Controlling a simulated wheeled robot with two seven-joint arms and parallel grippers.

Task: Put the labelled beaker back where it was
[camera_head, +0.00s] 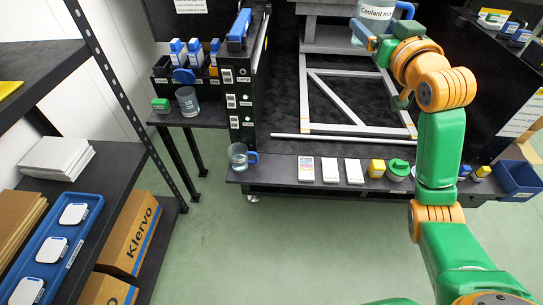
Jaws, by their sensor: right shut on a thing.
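The labelled beaker (375,14) is at the top edge of the head view, cut off by the frame. It is clear, with a white label reading "Coolant mi…" and a blue handle (406,9). My right gripper (398,30) is at the beaker's handle side and is shut on it; the fingertips are partly hidden by the wrist. My left gripper is out of view.
An unlabelled beaker with a blue handle (238,157) stands on the bench's left corner. Another clear beaker (187,101) stands on the left side shelf. A blue bin (520,180) is at right.

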